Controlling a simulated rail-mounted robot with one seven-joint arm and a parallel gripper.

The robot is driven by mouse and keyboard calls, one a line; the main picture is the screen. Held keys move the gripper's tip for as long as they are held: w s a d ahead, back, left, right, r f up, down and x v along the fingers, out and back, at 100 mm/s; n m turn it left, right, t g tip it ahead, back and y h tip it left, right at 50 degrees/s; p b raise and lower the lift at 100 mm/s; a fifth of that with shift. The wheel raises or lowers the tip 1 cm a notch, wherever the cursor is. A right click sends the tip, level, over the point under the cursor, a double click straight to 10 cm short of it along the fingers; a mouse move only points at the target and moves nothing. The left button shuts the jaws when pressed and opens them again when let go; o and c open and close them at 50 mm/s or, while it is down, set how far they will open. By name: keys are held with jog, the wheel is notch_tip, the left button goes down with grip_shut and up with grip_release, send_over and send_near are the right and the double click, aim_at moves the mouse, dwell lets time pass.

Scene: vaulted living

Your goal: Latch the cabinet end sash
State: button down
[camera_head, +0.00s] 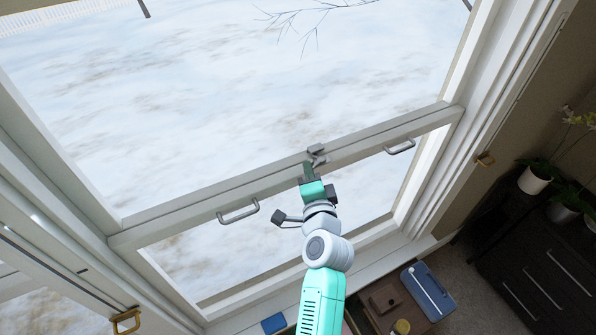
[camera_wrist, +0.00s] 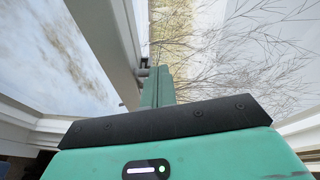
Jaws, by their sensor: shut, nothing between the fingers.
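The window sash (camera_head: 270,183) has a pale horizontal rail running across the window. A small grey metal latch (camera_head: 317,155) sits on this rail near its middle. Two metal bar handles are on the rail, a left one (camera_head: 238,211) and a right one (camera_head: 400,147). My gripper (camera_head: 308,170) is shut and empty, its green fingertips at the rail just below and left of the latch. In the wrist view the shut fingers (camera_wrist: 158,88) reach up beside the rail (camera_wrist: 108,40), close to a small dark fitting (camera_wrist: 142,70). Whether they touch the latch I cannot tell.
The window frame (camera_head: 500,80) rises on the right, with a brass hook (camera_head: 485,159) beside it. Another brass fitting (camera_head: 126,320) is at lower left. Potted orchids (camera_head: 535,178) stand on a dark cabinet (camera_head: 540,270). A blue box (camera_head: 428,290) lies below the sill.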

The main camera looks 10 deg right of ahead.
jog(key=s+a+r+p, duration=0.1)
jog(key=s+a+p, duration=0.2)
jog(key=s+a, duration=0.3)
jog(key=s, duration=0.3)
jog(key=shift+a+r, duration=0.25)
jog(key=shift+a, duration=0.15)
dwell(0.4)
